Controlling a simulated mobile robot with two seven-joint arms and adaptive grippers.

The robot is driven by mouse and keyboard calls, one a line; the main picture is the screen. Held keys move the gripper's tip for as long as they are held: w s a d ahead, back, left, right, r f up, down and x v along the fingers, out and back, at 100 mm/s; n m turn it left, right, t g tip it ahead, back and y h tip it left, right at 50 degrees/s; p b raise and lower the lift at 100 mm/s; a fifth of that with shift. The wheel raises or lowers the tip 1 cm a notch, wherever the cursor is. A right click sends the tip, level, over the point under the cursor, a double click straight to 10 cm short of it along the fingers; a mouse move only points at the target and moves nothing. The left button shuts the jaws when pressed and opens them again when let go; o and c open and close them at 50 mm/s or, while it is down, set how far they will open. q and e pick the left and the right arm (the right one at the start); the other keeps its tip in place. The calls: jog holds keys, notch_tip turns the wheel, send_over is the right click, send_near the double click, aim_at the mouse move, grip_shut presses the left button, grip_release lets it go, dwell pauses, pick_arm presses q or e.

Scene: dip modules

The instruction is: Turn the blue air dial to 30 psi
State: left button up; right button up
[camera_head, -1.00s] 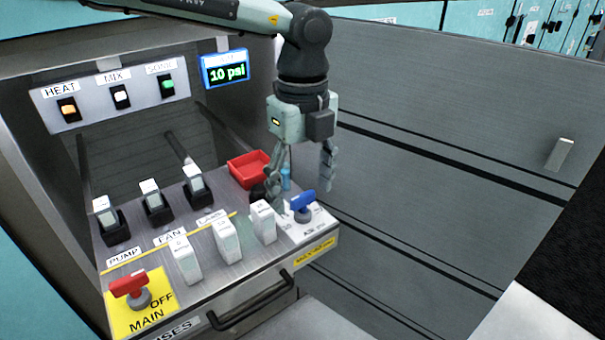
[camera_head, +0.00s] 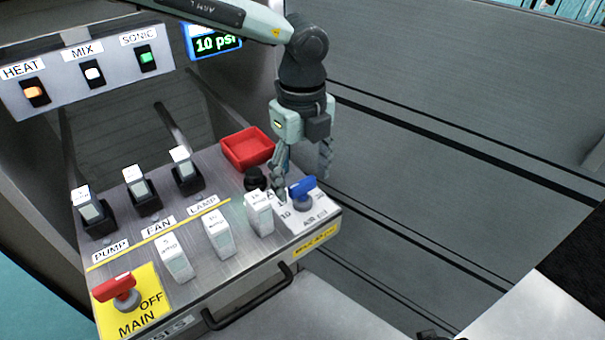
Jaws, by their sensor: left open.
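The blue air dial (camera_head: 303,189) sits on a white plate marked AIR at the right front corner of the panel. A "10" shows at the plate's left. The blue-framed display (camera_head: 213,42) reads 10 psi. My left gripper (camera_head: 303,186) hangs from above with its fingers pointing down and spread. One finger is at the dial's left and the other is at its right and a little behind. The gripper is open; I cannot tell whether either finger touches the dial.
A red tray (camera_head: 247,149) and a black knob (camera_head: 255,178) lie left of the gripper. White blocks (camera_head: 219,236) line the panel front, beside the red main switch (camera_head: 115,288). Black-based switches (camera_head: 141,189) stand behind. A dark handle (camera_head: 250,305) juts out below.

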pick_arm(q)
jog(key=shift+f, duration=0.25)
jog(key=c, duration=1.2)
jog(key=shift+o, duration=0.2)
